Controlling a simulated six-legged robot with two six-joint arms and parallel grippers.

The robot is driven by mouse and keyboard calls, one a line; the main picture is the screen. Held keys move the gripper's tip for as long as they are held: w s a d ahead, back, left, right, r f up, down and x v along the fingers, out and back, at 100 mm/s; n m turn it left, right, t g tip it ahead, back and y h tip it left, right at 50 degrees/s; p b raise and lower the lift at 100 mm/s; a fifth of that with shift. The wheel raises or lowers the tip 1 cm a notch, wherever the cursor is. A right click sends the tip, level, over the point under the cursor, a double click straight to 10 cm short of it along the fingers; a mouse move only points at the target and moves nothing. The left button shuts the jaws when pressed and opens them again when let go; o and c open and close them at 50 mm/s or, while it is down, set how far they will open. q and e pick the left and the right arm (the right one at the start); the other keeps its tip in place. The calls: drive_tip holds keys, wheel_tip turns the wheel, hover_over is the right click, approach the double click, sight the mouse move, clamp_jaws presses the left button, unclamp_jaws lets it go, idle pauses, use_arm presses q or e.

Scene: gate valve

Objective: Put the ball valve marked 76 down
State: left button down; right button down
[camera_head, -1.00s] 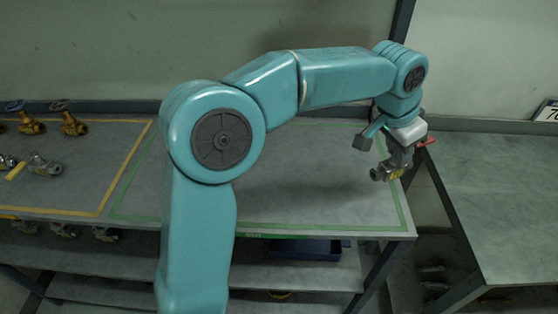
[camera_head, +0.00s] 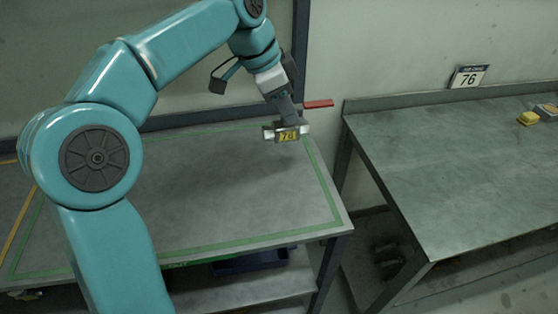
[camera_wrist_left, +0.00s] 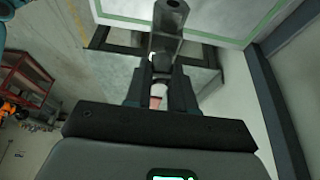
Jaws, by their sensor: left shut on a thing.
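The ball valve (camera_head: 268,133) is grey metal with a red lever handle and a yellow tag; the tag starts with 7, the second digit is hard to read. My left gripper (camera_head: 283,108) is shut on it and holds it over the far right part of the green-outlined table (camera_head: 215,190). Its tag faces the head camera. In the left wrist view the grey valve body (camera_wrist_left: 167,45) shows beyond the gripper fingers (camera_wrist_left: 160,88), which partly hide it. My right gripper is not in view.
A second grey table (camera_head: 450,170) stands at the right across a gap. A sign reading 76 (camera_head: 468,77) stands at its back edge. A yellow item (camera_head: 528,118) lies at its far right. Most of its top is clear. A dark post (camera_head: 301,50) rises behind my gripper.

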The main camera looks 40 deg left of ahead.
sight(286, 140)
use_arm(q)
wheel_tip(286, 140, down, 9)
drive_tip(key=shift+w+a+r+b, duration=0.1)
drive_tip(key=shift+w+r+b, duration=0.1)
drive_tip(key=shift+b, duration=0.45)
drive_tip(key=shift+f, duration=2.6)
drive_tip(key=shift+b, duration=0.3)
drive_tip(key=shift+f, duration=0.2)
drive_tip(key=c, duration=1)
unclamp_jaws()
drive_tip(key=shift+r, duration=0.1)
drive_tip(key=shift+o, duration=0.2)
